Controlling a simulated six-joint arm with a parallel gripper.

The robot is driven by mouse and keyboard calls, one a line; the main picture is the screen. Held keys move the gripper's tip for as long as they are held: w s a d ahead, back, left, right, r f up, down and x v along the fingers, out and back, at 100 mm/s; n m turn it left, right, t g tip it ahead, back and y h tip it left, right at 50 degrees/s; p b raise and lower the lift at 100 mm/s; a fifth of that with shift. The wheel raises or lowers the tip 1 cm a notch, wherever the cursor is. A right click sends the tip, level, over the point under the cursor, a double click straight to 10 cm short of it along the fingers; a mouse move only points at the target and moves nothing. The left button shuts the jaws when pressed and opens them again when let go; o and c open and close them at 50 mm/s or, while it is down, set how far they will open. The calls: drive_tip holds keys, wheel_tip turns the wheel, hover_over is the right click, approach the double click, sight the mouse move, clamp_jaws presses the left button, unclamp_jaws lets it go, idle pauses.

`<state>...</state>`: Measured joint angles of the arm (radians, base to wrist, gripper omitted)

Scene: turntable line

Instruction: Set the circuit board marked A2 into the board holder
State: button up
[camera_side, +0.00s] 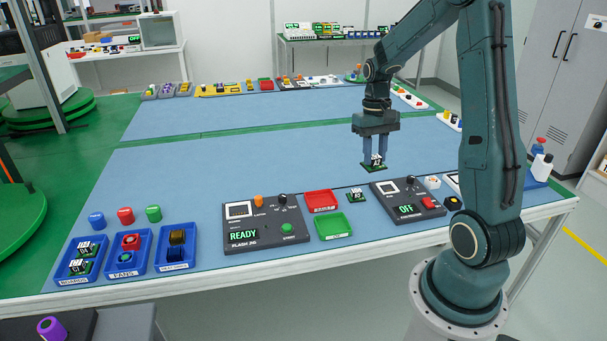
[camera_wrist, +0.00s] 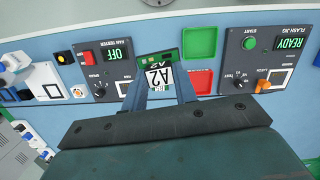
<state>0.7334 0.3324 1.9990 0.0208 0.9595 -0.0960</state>
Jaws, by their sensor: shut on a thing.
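My gripper (camera_side: 375,152) is shut on a small green circuit board (camera_side: 371,167) with a white label and holds it above the blue table. In the wrist view the fingers (camera_wrist: 159,96) grip the board (camera_wrist: 159,76), whose white label reads A2. The dark flash jig (camera_side: 268,236), display READY, stands to the left of and nearer than my gripper. It has a white-framed square (camera_side: 240,211), also seen in the wrist view (camera_wrist: 274,77). No part is clearly marked as the board holder. Another labelled board (camera_side: 357,196) lies on the table below the held one.
A red tray (camera_side: 321,201) and a green tray (camera_side: 334,227) lie beside the jig. The fan tester (camera_side: 407,200), display OFF, is at right. Blue bins of boards (camera_side: 69,281), fans (camera_side: 121,272) and other parts stand at left. The table's middle is clear.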

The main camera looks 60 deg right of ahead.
drive_tip(key=shift+w+f+n, duration=0.15)
drive_tip(key=shift+w+n, duration=0.45)
drive_tip(key=shift+w, duration=0.15)
drive_tip(key=w+a+f+n+h, duration=0.1)
drive_tip(key=w+a+f+n, duration=0.1)
drive_tip(key=w+n, duration=0.65)
drive_tip(key=w+a+f+n+h, duration=0.1)
drive_tip(key=w+a+f+n, duration=0.15)
drive_tip(key=w+n, duration=0.6)
drive_tip(key=w+a+f+n+t, duration=0.1)
drive_tip(key=w+a+f+n, duration=0.2)
drive_tip(key=w+a+n, duration=0.3)
drive_tip(key=w+a+f+n+t, duration=0.1)
drive_tip(key=w+a+f+n, duration=0.2)
drive_tip(key=w+a+n, duration=0.3)
drive_tip(key=shift+w+f+n+t, duration=0.3)
drive_tip(key=shift+w+n, duration=1.25)
drive_tip(key=shift+n, duration=0.55)
drive_tip(key=shift+f, duration=0.1)
drive_tip(key=shift+f, duration=2.3)
drive_tip(key=shift+f, duration=0.75)
